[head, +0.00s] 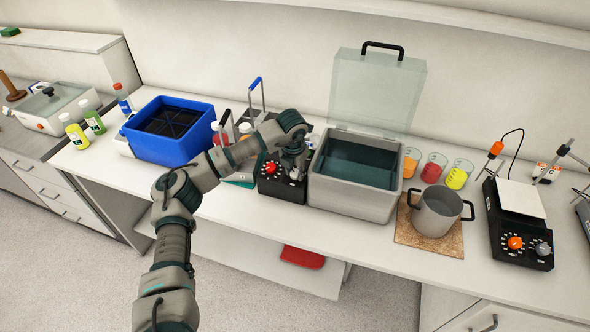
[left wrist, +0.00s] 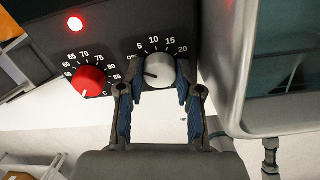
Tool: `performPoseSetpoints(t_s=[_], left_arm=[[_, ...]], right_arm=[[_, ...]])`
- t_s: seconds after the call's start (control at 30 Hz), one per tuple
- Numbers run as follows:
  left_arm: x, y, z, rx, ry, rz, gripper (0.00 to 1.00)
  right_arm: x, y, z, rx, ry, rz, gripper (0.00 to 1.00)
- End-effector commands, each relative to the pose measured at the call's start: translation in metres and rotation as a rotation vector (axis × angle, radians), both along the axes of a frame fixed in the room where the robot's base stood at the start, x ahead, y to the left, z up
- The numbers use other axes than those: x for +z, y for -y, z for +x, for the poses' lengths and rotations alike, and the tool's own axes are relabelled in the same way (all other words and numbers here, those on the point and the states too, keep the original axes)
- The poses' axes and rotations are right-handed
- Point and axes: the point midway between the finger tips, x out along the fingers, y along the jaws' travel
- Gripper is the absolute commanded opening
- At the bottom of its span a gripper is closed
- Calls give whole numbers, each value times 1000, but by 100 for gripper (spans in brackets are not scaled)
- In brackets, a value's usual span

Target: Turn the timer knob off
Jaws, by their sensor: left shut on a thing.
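The timer knob (left wrist: 160,68) is grey, with a 0 to 20 scale on the black control box (head: 268,187). In the head view my left gripper (head: 293,158) reaches down to the box and partly hides the knob. A red knob (left wrist: 88,81) with a higher-numbered scale sits to the left, and a red lamp (left wrist: 76,24) above it is lit. My right gripper is out of view.
The grey water bath (head: 352,198) with a raised clear lid (head: 378,90) stands right beside the box. A blue crate (head: 170,150) is to the left. Beakers, a grey pot (head: 435,213) and a hot plate (head: 519,200) stand to the right.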

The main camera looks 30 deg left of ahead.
Motion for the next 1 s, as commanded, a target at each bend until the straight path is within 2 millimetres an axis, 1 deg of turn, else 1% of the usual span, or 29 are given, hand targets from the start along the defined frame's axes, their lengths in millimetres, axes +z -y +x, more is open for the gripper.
performPoseSetpoints(t_s=[0.2, 0.6, 0.63, 0.67, 0.7, 0.73, 1.0], left_arm=[[0, -1, 0, 41, 2, -8, 0], [-1, -1, 0, 46, 2, -10, 0], [-1, -1, 0, 46, 2, -10, 37], [-1, -1, 0, 46, 2, -10, 44], [-1, -1, 0, 46, 2, -10, 54], [-1, -1, 0, 45, 2, -10, 60], [0, 0, 0, 44, 3, -10, 60]], right_arm=[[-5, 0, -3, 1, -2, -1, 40], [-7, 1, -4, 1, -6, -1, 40], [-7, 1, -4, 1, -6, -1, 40], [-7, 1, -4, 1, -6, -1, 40], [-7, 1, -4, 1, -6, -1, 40], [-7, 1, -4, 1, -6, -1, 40], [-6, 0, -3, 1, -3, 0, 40]])
